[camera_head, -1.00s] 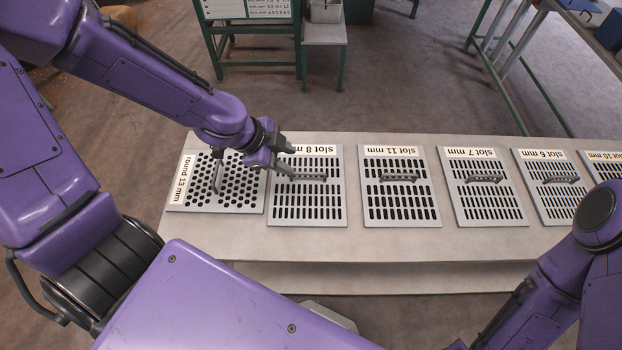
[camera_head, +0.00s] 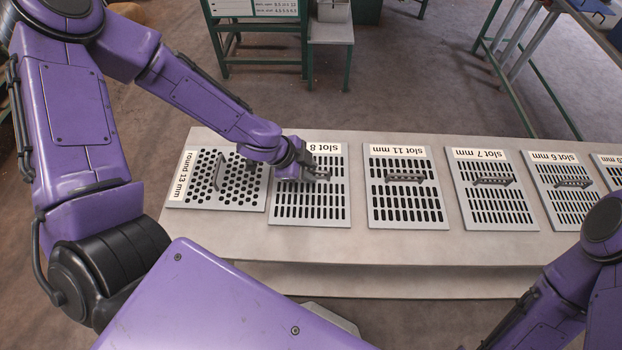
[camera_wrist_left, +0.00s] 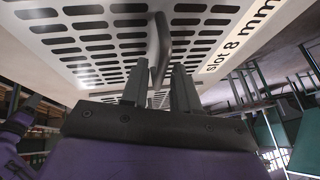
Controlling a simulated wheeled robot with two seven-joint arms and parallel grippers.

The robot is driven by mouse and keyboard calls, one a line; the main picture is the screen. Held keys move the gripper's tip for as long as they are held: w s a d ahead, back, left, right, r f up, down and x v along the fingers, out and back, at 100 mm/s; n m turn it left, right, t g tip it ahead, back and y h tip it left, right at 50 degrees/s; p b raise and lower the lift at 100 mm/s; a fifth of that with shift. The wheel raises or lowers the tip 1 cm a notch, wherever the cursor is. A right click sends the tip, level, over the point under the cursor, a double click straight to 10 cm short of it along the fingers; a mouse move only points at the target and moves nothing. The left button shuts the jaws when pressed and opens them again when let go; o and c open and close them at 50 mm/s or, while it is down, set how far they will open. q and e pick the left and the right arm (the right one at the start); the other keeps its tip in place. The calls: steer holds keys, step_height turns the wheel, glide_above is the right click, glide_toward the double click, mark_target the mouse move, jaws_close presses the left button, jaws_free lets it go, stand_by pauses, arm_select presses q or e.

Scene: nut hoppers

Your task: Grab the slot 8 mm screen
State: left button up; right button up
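The slot 8 mm screen (camera_head: 312,208) is a grey plate with rows of slots. It lies on the pale bench with its label along the far edge, partly covered by my left gripper (camera_head: 319,174). In the left wrist view the screen (camera_wrist_left: 97,50) fills the upper part, with its label at the right. Its upright handle (camera_wrist_left: 158,48) stands just past and between the spread fingertips of my left gripper (camera_wrist_left: 160,78). The gap between the fingers is open, and I cannot tell whether they touch the handle. My right gripper is out of view.
The round 13 mm screen (camera_head: 240,193) lies close on the left. The slot 11 mm (camera_head: 406,215), slot 7 mm (camera_head: 497,211) and slot 6 mm (camera_head: 558,191) screens lie to the right, each with a raised handle. The bench's front strip (camera_head: 400,247) is clear.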

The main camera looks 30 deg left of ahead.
arm_select(q)
jaws_close()
steer(key=shift+s+f, duration=0.1)
stand_by(1.1)
